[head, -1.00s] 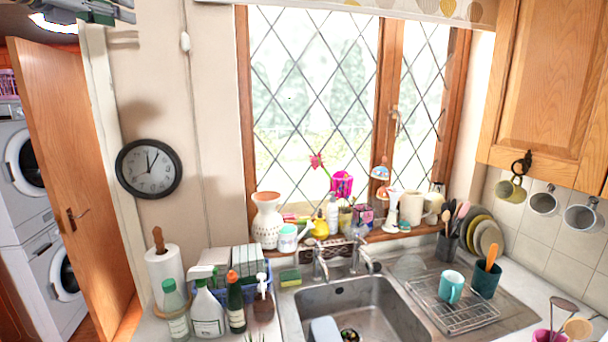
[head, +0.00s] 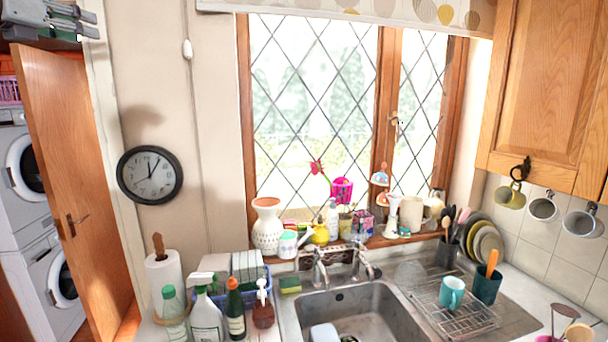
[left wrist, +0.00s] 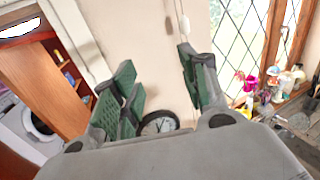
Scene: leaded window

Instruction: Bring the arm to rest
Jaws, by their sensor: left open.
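My left gripper (head: 84,27) shows at the top left corner of the head view, raised high in front of the door and wall. In the left wrist view its two green-padded fingers (left wrist: 160,88) stand apart with nothing between them but the wall and part of the round clock behind. It is well away from the counter and touches nothing that I can see. My right gripper is not in either view.
A round black clock (head: 150,175) hangs on the wall. A wooden door (head: 75,185) stands at the left. Bottles (head: 206,318), a sink (head: 350,305) and a drying rack (head: 455,318) crowd the counter. A wall cupboard (head: 550,90) is at the right.

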